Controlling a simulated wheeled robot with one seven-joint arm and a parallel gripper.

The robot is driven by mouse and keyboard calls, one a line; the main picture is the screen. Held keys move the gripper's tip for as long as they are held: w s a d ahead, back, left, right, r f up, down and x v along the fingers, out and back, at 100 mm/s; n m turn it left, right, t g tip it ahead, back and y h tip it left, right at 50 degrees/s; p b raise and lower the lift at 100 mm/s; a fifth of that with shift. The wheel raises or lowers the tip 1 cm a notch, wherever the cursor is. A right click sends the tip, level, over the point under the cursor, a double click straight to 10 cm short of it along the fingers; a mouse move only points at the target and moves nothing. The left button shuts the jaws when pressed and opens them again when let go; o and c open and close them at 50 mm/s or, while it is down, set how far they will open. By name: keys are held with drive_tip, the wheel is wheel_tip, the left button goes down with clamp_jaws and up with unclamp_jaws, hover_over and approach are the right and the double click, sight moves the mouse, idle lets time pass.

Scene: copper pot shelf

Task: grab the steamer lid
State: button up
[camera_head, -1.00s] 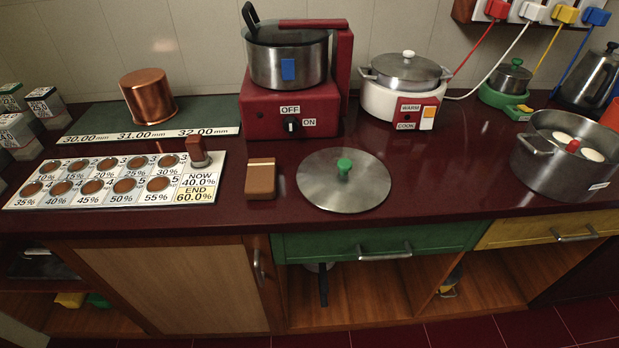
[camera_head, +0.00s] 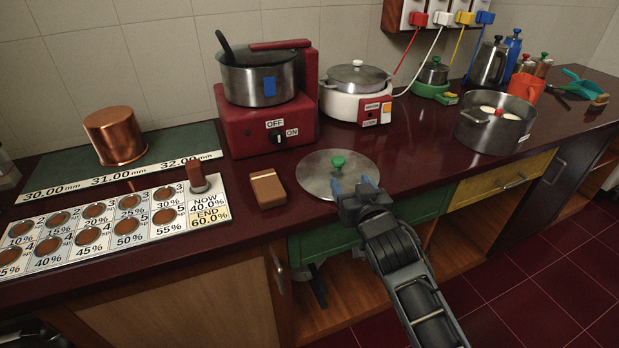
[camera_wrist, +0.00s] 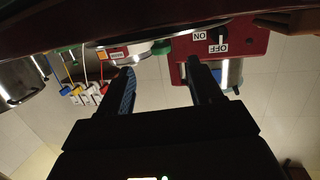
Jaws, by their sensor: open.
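The flat round steel lid (camera_head: 318,171) with a green knob (camera_head: 338,162) lies on the dark red counter near its front edge. My gripper (camera_head: 351,186) is at the counter's front edge, at the lid's near right side. Its two fingers are apart, with nothing between them, and point toward the lid. The near right part of the lid's rim is hidden by the gripper. In the wrist view, which is upside down, the open fingers (camera_wrist: 160,70) point at the green knob (camera_wrist: 161,47), with the lid's thin edge above it.
A brown block (camera_head: 267,188) lies left of the lid. Behind stand a red burner (camera_head: 262,125) with a pot and a white cooker (camera_head: 350,103). An open steel pot (camera_head: 484,132) with white buns stands to the right. The counter between lid and pot is clear.

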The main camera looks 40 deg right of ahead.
sight(340, 165)
drive_tip(key=shift+w+d+r, duration=0.1)
drive_tip(key=shift+w+r, duration=0.1)
drive_tip(key=shift+w, duration=0.3)
drive_tip(key=shift+x, duration=0.8)
drive_tip(key=shift+p+x, duration=0.75)
drive_tip(key=shift+x, duration=2.3)
drive_tip(key=shift+s+f, duration=0.1)
drive_tip(key=shift+f, duration=0.05)
drive_tip(key=shift+c, duration=0.4)
clamp_jaws()
